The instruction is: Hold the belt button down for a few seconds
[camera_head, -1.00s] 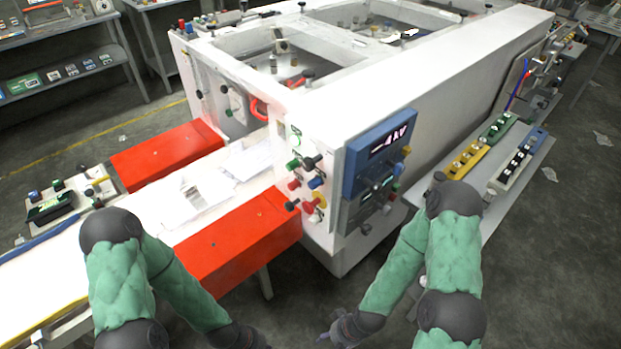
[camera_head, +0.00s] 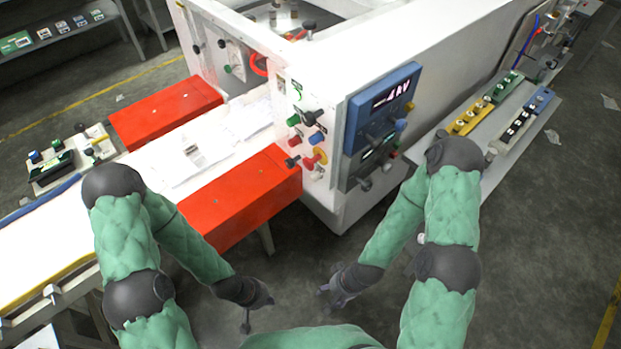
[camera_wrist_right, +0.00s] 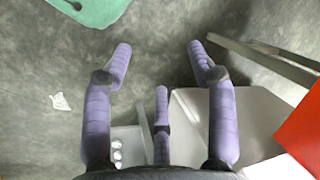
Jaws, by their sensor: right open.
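A cluster of coloured knobs and buttons (camera_head: 308,140) sits on the white machine's front panel, beside a blue display box (camera_head: 382,108). I cannot tell which one is the belt button. My left gripper (camera_head: 257,308) hangs low in front of the machine, apart from the panel; its opening is unclear. My right gripper (camera_head: 332,294) is low, to its right, also apart from the panel. In the right wrist view my right gripper's purple fingers (camera_wrist_right: 160,65) are spread, with nothing between them and the grey floor behind.
Two red blocks (camera_head: 240,198) flank the white belt (camera_head: 165,165) at the left. A side shelf (camera_head: 488,160) with yellow, green and blue button strips stands at the right. A small control box (camera_head: 50,168) sits at the far left. Open floor lies in front of the machine.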

